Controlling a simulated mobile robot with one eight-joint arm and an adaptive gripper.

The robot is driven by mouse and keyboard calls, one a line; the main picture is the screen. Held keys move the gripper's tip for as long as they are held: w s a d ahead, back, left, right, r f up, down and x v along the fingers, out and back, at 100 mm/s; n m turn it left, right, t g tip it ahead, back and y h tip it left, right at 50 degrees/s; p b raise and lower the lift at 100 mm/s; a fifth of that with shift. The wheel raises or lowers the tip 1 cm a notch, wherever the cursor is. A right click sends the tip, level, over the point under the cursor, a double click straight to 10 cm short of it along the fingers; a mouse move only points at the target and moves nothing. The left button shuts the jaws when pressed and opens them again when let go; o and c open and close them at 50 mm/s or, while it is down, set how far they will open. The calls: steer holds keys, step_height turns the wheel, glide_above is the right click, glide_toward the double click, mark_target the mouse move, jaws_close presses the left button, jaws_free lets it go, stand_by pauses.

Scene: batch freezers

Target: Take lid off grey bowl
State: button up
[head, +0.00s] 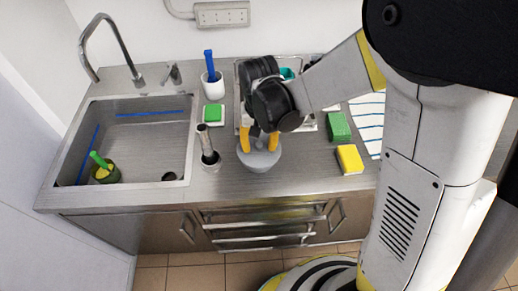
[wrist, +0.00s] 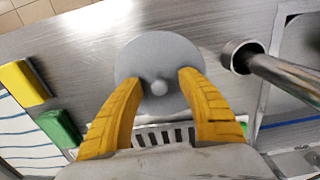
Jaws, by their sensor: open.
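The grey bowl (head: 260,161) stands on the steel counter near its front edge, below my gripper (head: 260,142). In the wrist view the grey round lid (wrist: 160,50) covers it, with a small round knob (wrist: 159,87) at its near part. The yellow fingers of my gripper (wrist: 160,85) are open, one on each side of the knob, with a gap on both sides. The bowl's body is mostly hidden under the lid in the wrist view.
A metal cylinder with a rod (head: 209,155) stands close left of the bowl. A yellow sponge (head: 349,159) and a green sponge (head: 339,127) lie to the right. The sink (head: 190,150) is at the left. A white cup (head: 213,86) with a blue brush stands behind.

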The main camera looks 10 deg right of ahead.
jaws_close()
steer(key=shift+r, duration=0.15)
